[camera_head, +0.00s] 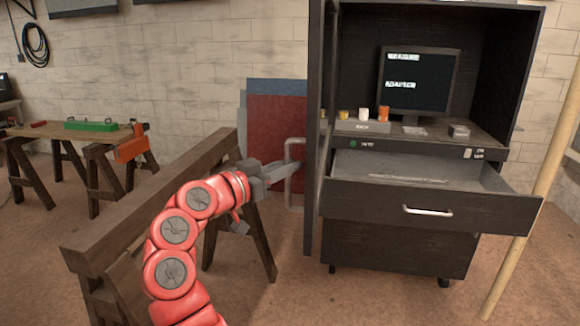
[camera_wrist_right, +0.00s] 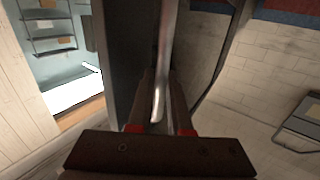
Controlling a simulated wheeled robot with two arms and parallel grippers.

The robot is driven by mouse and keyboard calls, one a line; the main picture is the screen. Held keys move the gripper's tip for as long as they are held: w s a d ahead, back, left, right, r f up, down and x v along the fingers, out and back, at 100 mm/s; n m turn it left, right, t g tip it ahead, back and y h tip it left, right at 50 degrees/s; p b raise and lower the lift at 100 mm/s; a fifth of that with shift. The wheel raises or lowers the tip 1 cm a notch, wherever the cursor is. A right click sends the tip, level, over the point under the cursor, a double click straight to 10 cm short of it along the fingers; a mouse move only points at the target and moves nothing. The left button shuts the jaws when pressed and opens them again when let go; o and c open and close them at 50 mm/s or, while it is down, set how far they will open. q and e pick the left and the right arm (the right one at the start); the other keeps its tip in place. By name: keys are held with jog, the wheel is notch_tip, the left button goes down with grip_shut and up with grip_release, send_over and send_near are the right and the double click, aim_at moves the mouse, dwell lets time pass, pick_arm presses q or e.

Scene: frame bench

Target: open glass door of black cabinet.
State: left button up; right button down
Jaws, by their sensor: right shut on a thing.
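The black cabinet (camera_head: 398,268) stands right of centre in the head view. Its door (camera_head: 316,130) is swung open at the cabinet's left side and shows nearly edge-on; I cannot make out its glass. The light metal door handle (camera_head: 289,203) sticks out to the left of the door. My right gripper (camera_head: 290,175) is shut on this handle, its red arm reaching up from below. In the right wrist view, the handle bar (camera_wrist_right: 166,50) runs down between the gripper's fingers (camera_wrist_right: 165,112). My left gripper is not in view.
The cabinet's drawer (camera_head: 430,208) is pulled out. A monitor (camera_head: 418,82) and small containers stand on the shelf inside. A wooden sawhorse (camera_head: 150,205) is close on the left of my right arm. A wooden pole (camera_head: 535,200) leans at the right.

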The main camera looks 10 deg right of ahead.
jog(key=shift+d+r, duration=0.1)
jog(key=c, duration=0.8)
grip_release()
jog(key=shift+c, duration=0.2)
jog(key=b+v, duration=0.1)
jog(key=v, duration=1.6)
jog(key=shift+f, duration=0.2)
